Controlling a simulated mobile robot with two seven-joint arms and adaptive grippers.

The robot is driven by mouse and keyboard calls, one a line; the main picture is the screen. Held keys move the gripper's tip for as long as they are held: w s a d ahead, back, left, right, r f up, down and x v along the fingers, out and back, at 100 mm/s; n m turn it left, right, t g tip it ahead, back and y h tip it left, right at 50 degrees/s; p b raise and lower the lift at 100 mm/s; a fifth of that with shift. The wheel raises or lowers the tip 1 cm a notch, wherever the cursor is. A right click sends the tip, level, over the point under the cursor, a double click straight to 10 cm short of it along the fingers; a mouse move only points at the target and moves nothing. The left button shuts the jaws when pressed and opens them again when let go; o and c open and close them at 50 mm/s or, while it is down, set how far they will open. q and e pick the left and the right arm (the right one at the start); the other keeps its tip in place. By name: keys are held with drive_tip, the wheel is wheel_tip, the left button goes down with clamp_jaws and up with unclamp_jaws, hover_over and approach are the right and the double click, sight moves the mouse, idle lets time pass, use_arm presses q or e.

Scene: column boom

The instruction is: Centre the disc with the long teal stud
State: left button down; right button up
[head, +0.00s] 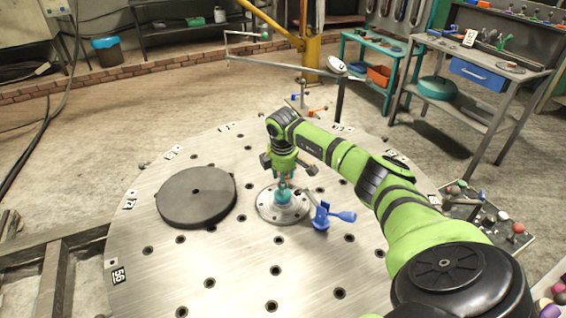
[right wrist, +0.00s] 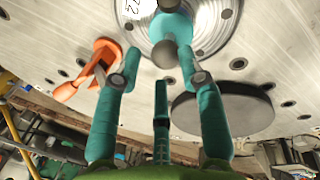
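A silver flanged disc (head: 268,212) lies on the round metal table, right of a larger dark grey disc (head: 190,207) with a centre hole. A teal stud (head: 284,194) stands at the middle of the silver disc. My right gripper (head: 284,180) is just above it, pointing down. In the right wrist view the teal stud (right wrist: 172,28) has a grey rounded end and lies between the teal fingertips (right wrist: 160,62), nearer the right one. A gap shows at the left finger, so the gripper looks open. My left gripper is out of view.
A blue clamp (head: 322,216) stands close to the silver disc's right side. An orange clamp (right wrist: 92,72) is on the table in the right wrist view. A tray of coloured knobs (head: 490,218) is beyond the table's right edge. The front of the table is clear.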

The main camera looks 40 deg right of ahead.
drive_tip(key=shift+r+p, duration=1.45)
drive_tip(key=shift+r, duration=0.55)
drive_tip(key=o, duration=0.6)
drive_tip(key=shift+f, duration=0.1)
drive_tip(key=shift+c, duration=0.2)
drive_tip(key=shift+r, duration=0.2)
wheel_tip(320, 180, up, 12)
drive_tip(key=s+a, duration=0.1)
drive_tip(key=shift+s+a+f, duration=0.25)
drive_tip(key=shift+s+a, duration=0.1)
drive_tip(key=shift+s, duration=0.05)
drive_tip(key=shift+f, duration=0.1)
